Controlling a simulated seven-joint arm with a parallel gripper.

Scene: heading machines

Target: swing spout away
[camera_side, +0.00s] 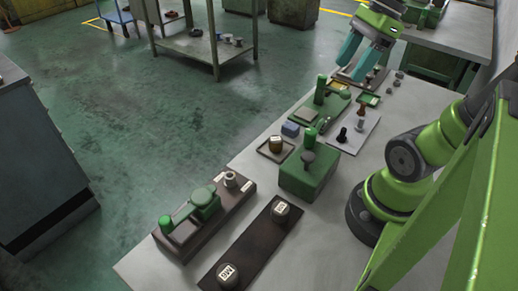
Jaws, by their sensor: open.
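My gripper (352,68) has two teal fingers, spread apart and empty, pointing down at the upper right. It is over the far end of the bench, above and behind a small green machine (328,104) with an upright green post. I cannot tell for certain which part is the spout. A green arm (336,93) reaches right from that machine's post. Another green machine (205,203) with a low arm sits on a brown base at the near left. My gripper touches neither machine.
A green block (308,178) with a dark knob stands mid-bench. A dark plate (248,250) carries two labelled jars in front.

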